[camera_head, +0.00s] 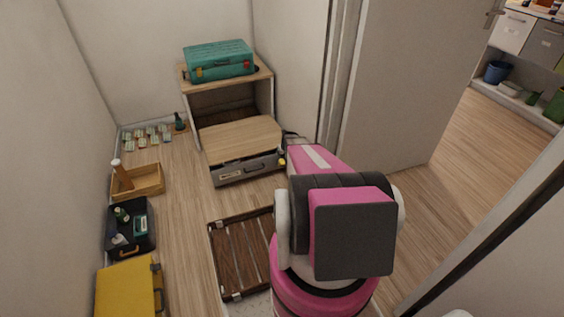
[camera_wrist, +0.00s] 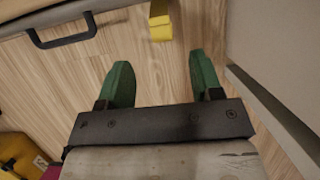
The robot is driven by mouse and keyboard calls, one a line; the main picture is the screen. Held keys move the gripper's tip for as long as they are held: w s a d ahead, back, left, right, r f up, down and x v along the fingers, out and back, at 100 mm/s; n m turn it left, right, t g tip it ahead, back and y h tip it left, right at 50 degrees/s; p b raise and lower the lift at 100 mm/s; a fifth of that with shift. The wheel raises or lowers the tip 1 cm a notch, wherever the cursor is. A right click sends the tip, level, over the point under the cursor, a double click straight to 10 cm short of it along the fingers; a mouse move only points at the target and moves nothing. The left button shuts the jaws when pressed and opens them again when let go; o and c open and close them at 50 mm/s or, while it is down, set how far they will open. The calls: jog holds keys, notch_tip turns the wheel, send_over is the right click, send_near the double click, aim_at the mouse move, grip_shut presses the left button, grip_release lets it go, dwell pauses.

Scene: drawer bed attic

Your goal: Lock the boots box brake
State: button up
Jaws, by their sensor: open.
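A grey drawer box (camera_head: 248,169) with a dark handle and a small label sits under a wooden top in the head view. I cannot read the label, so I cannot confirm it is the boots box. A small yellow piece (camera_head: 282,162), perhaps the brake, is at its right front corner. In the wrist view the yellow piece (camera_wrist: 160,28) is ahead of my gripper (camera_wrist: 162,82), roughly in line with the gap between the green fingers. My gripper is open and empty, apart from the yellow piece. The box's dark handle (camera_wrist: 62,38) is at upper left. My arm hides the gripper in the head view.
A teal suitcase (camera_head: 219,60) lies on the wooden cabinet behind. A slatted brown case (camera_head: 240,250) is on the floor in front. A wall edge (camera_wrist: 270,105) runs close along my gripper's right. Yellow and black cases line the left wall.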

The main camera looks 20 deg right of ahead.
aim_at(282, 161)
jog(key=x, duration=0.9)
jog(key=shift+f, duration=0.15)
